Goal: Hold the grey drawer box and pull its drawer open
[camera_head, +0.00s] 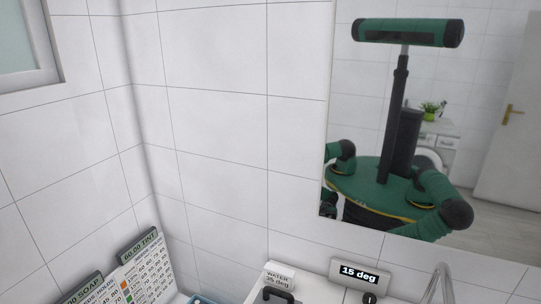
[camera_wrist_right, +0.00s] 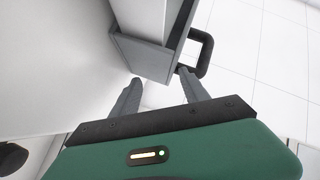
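The grey drawer box (camera_wrist_right: 148,58) is at the top middle of the right wrist view, partly cut off by the frame. A dark looped handle (camera_wrist_right: 207,52) stands out from its right side. My right gripper (camera_wrist_right: 159,76) is open, its two grey fingers pointing at the near end of the box. The right fingertip is close to the lower end of the handle; I cannot tell whether they touch. Nothing shows clasped between the fingers. My left gripper is not in view. In the head view a dark handle-like piece (camera_head: 280,293) shows at the bottom edge, mostly cut off.
A mirror (camera_head: 350,110) on the tiled wall reflects my own body. A printed chart (camera_head: 146,275) stands at the lower left. The worktop is mostly out of view.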

